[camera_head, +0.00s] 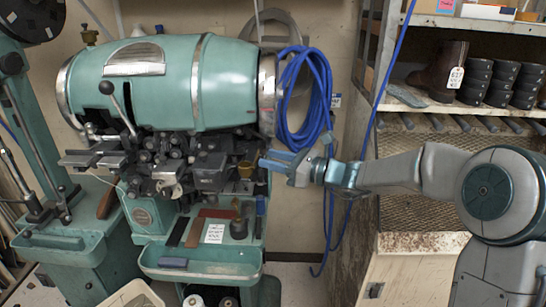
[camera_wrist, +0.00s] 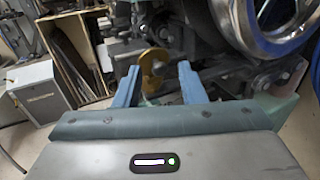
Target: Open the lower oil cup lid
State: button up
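The lower oil cup (camera_head: 245,170) is a small brass cup on the right side of the teal stitching machine, under its drum. In the wrist view the brass cup (camera_wrist: 154,63) shows as a rounded yellow piece ahead of my fingers, seen between them. I cannot tell the lid's exact position from the cup body. My gripper (camera_head: 268,159) reaches in from the right, its blue fingertips close to the cup. In the wrist view my gripper (camera_wrist: 159,78) has its two fingers apart with nothing clearly held. Whether a finger touches the cup cannot be told.
Another brass cup (camera_head: 89,35) sits high at the machine's left end. A coiled blue hose (camera_head: 305,95) hangs just above my gripper. The drum's shiny metal ring (camera_wrist: 268,25) is close at the upper right. A shoe shelf (camera_head: 480,112) stands at the right.

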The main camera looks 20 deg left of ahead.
jog(key=shift+a, duration=0.2)
grip_shut()
jog(key=shift+a+r+h+p, duration=0.1)
jog(key=shift+r+h+p, duration=0.45)
jog(key=shift+p, duration=0.45)
jog(key=shift+a+n+h+p, duration=0.15)
jog(key=shift+n+h+p, duration=0.25)
jog(key=shift+h+p, duration=0.2)
